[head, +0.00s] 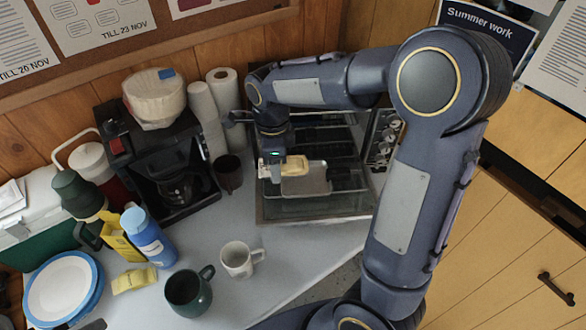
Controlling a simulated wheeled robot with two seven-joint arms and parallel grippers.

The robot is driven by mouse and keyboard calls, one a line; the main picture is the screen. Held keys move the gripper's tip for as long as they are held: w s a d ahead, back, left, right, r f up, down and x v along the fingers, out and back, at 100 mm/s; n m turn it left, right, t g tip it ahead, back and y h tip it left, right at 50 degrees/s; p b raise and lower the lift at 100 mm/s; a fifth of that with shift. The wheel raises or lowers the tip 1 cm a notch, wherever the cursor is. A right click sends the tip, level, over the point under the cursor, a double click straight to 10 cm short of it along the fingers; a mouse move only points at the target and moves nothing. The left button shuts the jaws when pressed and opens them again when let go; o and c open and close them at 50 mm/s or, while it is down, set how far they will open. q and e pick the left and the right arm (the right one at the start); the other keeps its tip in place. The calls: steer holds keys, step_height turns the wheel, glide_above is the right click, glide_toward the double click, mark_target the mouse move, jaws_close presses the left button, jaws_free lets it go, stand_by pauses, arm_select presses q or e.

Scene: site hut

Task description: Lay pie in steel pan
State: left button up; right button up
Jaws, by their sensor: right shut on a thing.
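The pie (296,166) is a small pale yellow-brown piece at the front of the small oven. My right gripper (281,168) is shut on it, with the arm reaching over from the right. The steel pan (315,186) is a shiny shallow pan just below and behind the pie in the picture; the pie and gripper hide part of it. I cannot tell whether the pie touches the pan. My left gripper is not in view.
The oven (345,205) stands at the table's back right. A black coffee machine (150,150), paper rolls (204,108) and a brown cup (229,172) stand to its left. A white mug (238,261), dark green mug (188,292) and blue bottle (146,238) stand in front.

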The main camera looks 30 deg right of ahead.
glide_above(293, 182)
step_height(293, 182, down, 6)
steer(key=shift+a+f+p, duration=0.1)
steer(key=shift+p, duration=0.2)
steer(key=shift+w+f, duration=0.15)
steer(key=shift+f, duration=1.55)
steer(key=shift+f, duration=0.25)
steer(key=o, duration=1)
steer(key=shift+r, duration=0.1)
steer(key=shift+o, duration=0.2)
